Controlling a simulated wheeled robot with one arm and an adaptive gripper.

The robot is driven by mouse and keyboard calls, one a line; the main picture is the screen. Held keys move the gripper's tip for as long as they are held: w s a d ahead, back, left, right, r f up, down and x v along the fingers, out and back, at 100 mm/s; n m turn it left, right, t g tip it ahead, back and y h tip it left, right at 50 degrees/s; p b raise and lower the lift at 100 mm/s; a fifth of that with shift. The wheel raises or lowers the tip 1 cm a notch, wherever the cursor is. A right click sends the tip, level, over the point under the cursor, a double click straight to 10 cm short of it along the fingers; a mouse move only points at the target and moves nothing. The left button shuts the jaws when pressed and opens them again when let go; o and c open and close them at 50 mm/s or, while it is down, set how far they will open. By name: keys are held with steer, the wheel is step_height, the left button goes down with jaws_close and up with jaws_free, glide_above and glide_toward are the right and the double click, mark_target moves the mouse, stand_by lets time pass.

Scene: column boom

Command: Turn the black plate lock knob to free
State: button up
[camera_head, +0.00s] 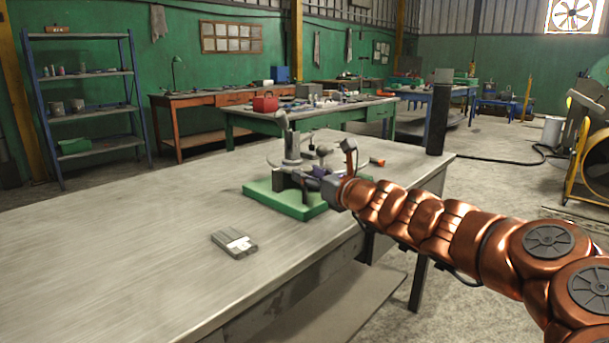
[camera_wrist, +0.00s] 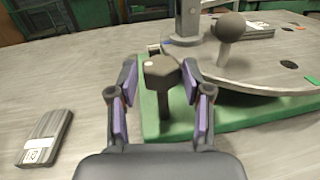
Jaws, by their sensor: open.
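The black plate lock knob (camera_wrist: 160,75) is a dark faceted head on a post, with a small pale mark on its top. In the wrist view it stands upright at the edge of a green base (camera_wrist: 235,116). My gripper (camera_wrist: 162,82) is open, with its purple-padded fingers on either side of the knob and a visible gap to each. In the head view my gripper (camera_head: 310,183) is at the device on the green base (camera_head: 285,201), and the knob is hard to make out there.
A round grey plate (camera_wrist: 262,72) with coloured marks and a ball-topped lever (camera_wrist: 229,27) stands just beyond the knob. A grey block with a white label (camera_head: 235,244) lies on the metal table (camera_head: 120,255). The table's left part is clear.

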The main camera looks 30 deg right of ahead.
steer(key=shift+w, duration=1.05)
steer(key=c, duration=0.9)
